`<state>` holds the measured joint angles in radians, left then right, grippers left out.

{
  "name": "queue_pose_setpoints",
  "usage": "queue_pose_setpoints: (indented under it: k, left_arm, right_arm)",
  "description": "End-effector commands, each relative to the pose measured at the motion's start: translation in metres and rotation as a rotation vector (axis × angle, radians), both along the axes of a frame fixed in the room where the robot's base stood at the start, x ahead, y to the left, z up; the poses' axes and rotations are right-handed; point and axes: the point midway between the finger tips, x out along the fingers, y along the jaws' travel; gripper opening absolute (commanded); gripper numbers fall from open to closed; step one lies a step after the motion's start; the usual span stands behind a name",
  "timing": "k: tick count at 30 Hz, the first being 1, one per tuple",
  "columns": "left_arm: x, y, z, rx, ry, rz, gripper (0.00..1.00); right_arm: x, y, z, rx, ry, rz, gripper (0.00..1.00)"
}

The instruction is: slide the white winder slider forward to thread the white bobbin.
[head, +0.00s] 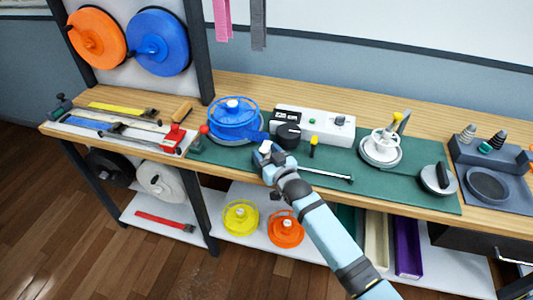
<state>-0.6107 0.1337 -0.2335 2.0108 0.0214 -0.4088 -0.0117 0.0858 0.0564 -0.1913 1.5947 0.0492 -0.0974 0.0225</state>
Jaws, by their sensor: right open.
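The white bobbin (380,151) stands on the green mat, right of the white control box; a yellow-tipped post rises beside its top. My right gripper (264,150) is open at the mat's front edge, just below the blue reel (233,117) and the black knob (288,135). No held object shows; its fingers are small in this view. My left gripper is out of view.
The white control box (325,129) stands behind the gripper. A short yellow-topped post (313,144) stands right of the gripper. A grey round weight (437,180) and a dark tray (489,186) are farther right. A tool board with a red block (174,138) is at left.

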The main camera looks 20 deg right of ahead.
Motion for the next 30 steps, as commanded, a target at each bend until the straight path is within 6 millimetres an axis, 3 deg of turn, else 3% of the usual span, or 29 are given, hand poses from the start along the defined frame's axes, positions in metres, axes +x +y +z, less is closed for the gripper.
queue_pose_setpoints:
  k: [5,13,22,30]
  left_arm:
    - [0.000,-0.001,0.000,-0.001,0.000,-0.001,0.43]
    - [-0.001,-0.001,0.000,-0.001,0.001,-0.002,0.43]
    - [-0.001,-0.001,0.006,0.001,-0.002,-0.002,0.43]
    - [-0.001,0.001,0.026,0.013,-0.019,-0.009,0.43]
  right_arm:
    - [0.000,0.000,0.000,0.000,0.000,0.000,0.55]
    - [0.000,0.000,0.000,0.000,0.000,0.000,0.00]
    - [-0.008,-0.012,0.002,-0.002,0.001,0.000,0.00]
    - [-0.044,-0.065,0.003,-0.007,0.005,0.000,0.00]
